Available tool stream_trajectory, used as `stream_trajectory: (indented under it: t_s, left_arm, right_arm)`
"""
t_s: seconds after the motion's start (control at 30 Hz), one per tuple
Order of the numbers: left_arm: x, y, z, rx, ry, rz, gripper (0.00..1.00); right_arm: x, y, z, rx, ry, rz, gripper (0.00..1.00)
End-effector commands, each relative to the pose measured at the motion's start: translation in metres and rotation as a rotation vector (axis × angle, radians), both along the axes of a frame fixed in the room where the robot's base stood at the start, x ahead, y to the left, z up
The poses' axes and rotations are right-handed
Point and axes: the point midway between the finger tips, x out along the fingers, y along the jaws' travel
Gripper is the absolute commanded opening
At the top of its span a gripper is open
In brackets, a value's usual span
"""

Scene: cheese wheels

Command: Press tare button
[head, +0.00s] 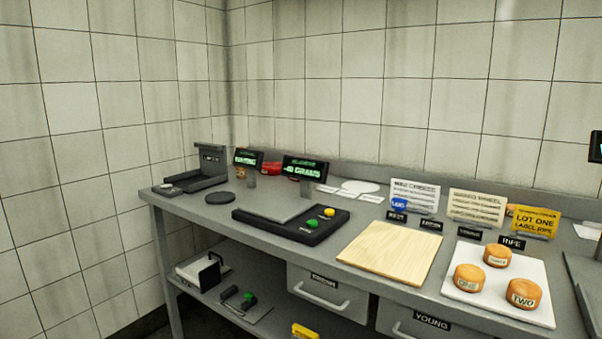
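A scale with a black base (285,234) and a bare grey weighing plate (272,203) sits on the bench, left of the middle. At its right end are a yellow button (329,211) and a green button (312,224). Their labels are too small to read, so I cannot tell which is tare. A black display (304,168) behind the scale shows green text that looks like "-40 GRAMS". Neither of my grippers is in view.
A wooden board (388,250) lies right of the scale. A white tray (478,305) holds three orange cheese wheels. Sign cards (415,199) and small black labels stand behind. A grey device (208,168) stands far left. Drawers (328,294) and a shelf are below.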

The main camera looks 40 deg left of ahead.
Motion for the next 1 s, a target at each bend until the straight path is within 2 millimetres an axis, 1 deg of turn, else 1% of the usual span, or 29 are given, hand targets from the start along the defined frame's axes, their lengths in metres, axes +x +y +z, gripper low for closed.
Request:
stream_trajectory:
  t_s: [0.03,0.17,1.0]
  left_arm:
    - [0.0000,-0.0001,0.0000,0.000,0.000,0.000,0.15]
    - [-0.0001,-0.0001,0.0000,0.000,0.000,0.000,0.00]
    - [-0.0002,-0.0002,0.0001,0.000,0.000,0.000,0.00]
  right_arm:
    - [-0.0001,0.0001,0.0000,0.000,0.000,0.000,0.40]
    - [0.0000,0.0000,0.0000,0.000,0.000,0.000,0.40]
    - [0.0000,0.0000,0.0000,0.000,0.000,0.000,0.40]
